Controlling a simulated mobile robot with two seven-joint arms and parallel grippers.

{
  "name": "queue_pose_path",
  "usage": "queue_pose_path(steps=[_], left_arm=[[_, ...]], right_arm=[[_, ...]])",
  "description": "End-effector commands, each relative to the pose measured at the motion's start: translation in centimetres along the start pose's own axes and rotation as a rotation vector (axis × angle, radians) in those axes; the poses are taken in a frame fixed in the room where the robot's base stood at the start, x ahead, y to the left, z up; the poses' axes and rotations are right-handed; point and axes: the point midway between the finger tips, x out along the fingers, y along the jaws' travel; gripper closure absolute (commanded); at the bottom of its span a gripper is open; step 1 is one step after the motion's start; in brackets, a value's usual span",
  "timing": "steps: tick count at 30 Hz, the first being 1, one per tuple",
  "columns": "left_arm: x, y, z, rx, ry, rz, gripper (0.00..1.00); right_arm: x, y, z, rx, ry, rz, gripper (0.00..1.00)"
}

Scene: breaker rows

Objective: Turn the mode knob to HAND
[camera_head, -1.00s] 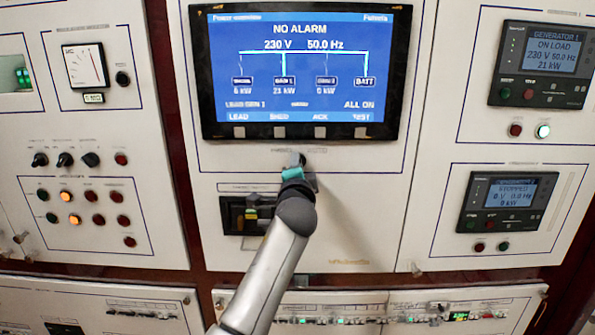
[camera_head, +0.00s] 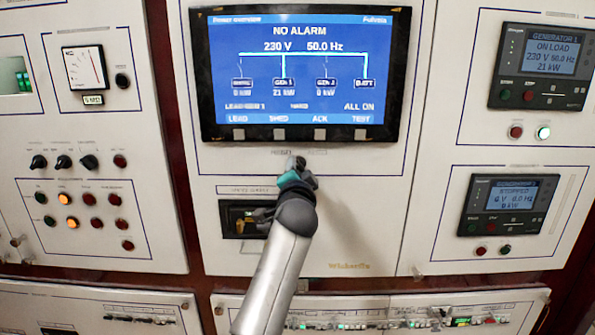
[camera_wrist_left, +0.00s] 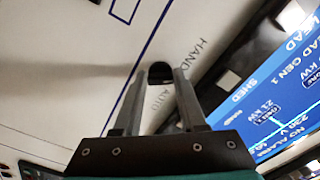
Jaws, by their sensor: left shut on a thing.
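The mode knob (camera_head: 298,159) is a small black knob on the white panel just below the large screen. It also shows in the left wrist view (camera_wrist_left: 160,71), between the fingertips, with the words HAND and AUTO printed beside it. My left gripper (camera_head: 297,170) reaches up from below and is shut on the knob; its two fingers (camera_wrist_left: 160,78) stand on either side of it in the wrist view. The fingers hide most of the knob, so I cannot tell which word its pointer faces. My right gripper is not in view.
The large screen (camera_head: 303,70) reads NO ALARM, right above the gripper. A dark recessed unit (camera_head: 233,219) sits left of my wrist. Knobs and lamps (camera_head: 63,197) fill the left panel, and two small displays (camera_head: 541,53) (camera_head: 508,205) the right. The panel right of my arm is bare.

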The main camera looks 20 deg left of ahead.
Motion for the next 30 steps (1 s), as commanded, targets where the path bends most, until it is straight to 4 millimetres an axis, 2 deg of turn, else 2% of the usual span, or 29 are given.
queue_pose_path(steps=[5, 6, 13, 23, 30], left_arm=[[0.0, 0.1, 0.0, -0.005, 0.0, 0.002, 1.0], [0.0, 0.1, 0.0, -0.004, 0.0, 0.002, 0.55], [0.0, 0.1, 0.0, -0.002, 0.0, 0.001, 0.29], [-0.2, 0.0, 0.0, -0.001, 0.0, 0.0, 0.29], [-2.4, 0.1, 0.0, -0.001, 0.001, 0.0, 0.29]], right_arm=[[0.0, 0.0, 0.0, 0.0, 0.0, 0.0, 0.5], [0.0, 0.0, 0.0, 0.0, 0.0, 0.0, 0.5], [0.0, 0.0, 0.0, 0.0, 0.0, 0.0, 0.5], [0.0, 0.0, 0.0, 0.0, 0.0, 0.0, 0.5], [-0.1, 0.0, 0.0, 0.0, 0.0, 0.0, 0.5]])
